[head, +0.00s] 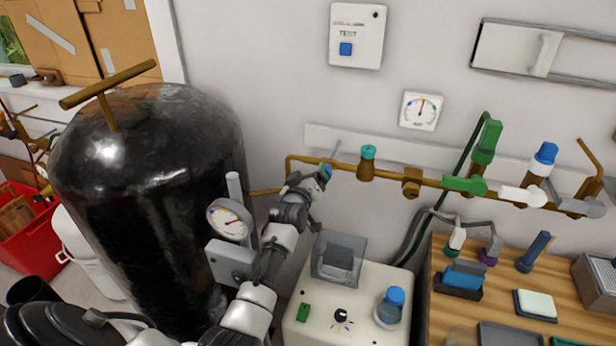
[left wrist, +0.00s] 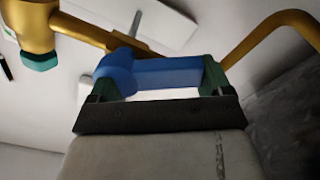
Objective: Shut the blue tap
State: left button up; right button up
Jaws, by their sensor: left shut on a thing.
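The blue tap (head: 328,170) sits on the brass pipe (head: 340,163), near the pipe's left bend. Only a small part of it shows in the head view, behind my left gripper (head: 322,176). In the left wrist view the blue tap (left wrist: 160,74) shows as a rounded hub at left with a thick lever running right, across the brass pipe's line. My left gripper (left wrist: 160,84) is shut on this lever, with a dark green finger pad at each end of the gripped part. My right gripper is not in view.
A teal-capped brass fitting (head: 367,163), a green tap (head: 465,185) and a white tap (head: 523,195) follow along the pipe. The black tank (head: 150,190) with a gauge (head: 230,220) stands left of my arm. A white machine (head: 360,300) stands below.

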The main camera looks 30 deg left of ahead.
pick_arm(q)
jog(key=shift+d+f+n, duration=0.15)
jog(key=shift+f+n, duration=0.2)
jog(key=shift+n, duration=0.65)
jog(key=n, duration=0.2)
jog(key=f+n, duration=0.1)
jog(key=shift+w+d+n, duration=0.1)
jog(key=shift+d+n, duration=0.3)
jog(key=shift+w+d+f+n+b, duration=0.15)
jog(key=shift+d+n, duration=0.1)
jog(key=shift+n, duration=0.65)
jog(key=shift+d+f+n+b, duration=0.1)
jog(key=shift+d+n, duration=0.15)
jog(key=shift+n, duration=0.65)
jog(key=shift+w+d+f+n+b, duration=0.15)
jog(key=shift+d+n, duration=0.1)
jog(key=shift+n, duration=0.65)
jog(key=shift+s+d, duration=0.1)
jog(key=o, duration=1.2)
jog(key=p+v, duration=0.4)
jog(key=v, duration=0.6)
jog(key=shift+s+d, duration=0.15)
jog(key=shift+s, duration=0.2)
